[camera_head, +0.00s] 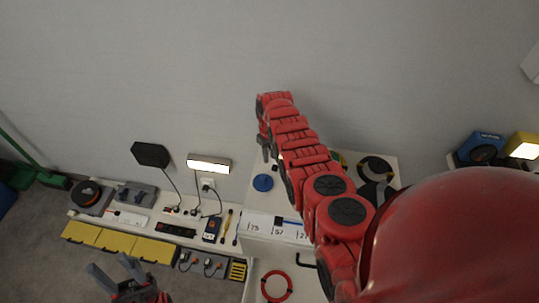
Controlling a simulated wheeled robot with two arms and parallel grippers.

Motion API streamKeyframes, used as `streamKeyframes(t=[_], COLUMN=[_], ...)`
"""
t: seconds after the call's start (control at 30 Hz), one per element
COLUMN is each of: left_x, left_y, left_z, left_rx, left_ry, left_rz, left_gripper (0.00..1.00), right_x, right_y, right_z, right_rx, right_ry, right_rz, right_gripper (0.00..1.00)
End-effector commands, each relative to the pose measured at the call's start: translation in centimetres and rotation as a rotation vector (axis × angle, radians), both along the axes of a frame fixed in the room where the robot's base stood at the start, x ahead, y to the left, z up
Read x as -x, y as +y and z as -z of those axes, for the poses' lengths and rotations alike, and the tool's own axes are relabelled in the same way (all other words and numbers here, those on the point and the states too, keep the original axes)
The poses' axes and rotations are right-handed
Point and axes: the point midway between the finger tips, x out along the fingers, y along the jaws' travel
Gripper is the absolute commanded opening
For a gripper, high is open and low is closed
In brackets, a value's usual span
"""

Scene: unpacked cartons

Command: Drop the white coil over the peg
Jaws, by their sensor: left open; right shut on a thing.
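My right arm reaches up across the middle of the view, and its gripper (268,150) hangs at the far end, above the white worktop (258,202). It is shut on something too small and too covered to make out. I cannot pick out the white coil or the peg for sure. A flat blue disc (263,183) lies on the worktop just below the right gripper. My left gripper (116,272) is open and empty at the bottom left, in front of the low bench, well away from the disc.
A dark round thing (376,166) stands behind my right arm, partly hidden. A red ring (276,286) hangs on the worktop's front. A low bench at left carries a black-headed lamp (151,154), a lit lamp (209,163) and tools above yellow bins (117,244).

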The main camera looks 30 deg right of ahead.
Motion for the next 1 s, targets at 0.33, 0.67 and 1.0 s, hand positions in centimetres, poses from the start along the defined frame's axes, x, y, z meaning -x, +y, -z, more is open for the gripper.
streamKeyframes(t=[0.33,0.67,1.0], left_x=[0.0,0.0,0.0], left_y=[0.0,0.0,0.0], left_z=[1.2,2.1,3.1], left_rx=[0.0,0.0,0.0], left_ry=[0.0,0.0,0.0], left_rz=[0.0,0.0,0.0], left_gripper=[0.5,0.5,0.5], right_x=[0.0,0.0,0.0], right_y=[0.0,0.0,0.0], right_z=[1.2,2.2,3.2], right_rx=[0.0,0.0,0.0], right_ry=[0.0,0.0,0.0], right_rz=[0.0,0.0,0.0], right_gripper=[0.0,0.0,0.0])
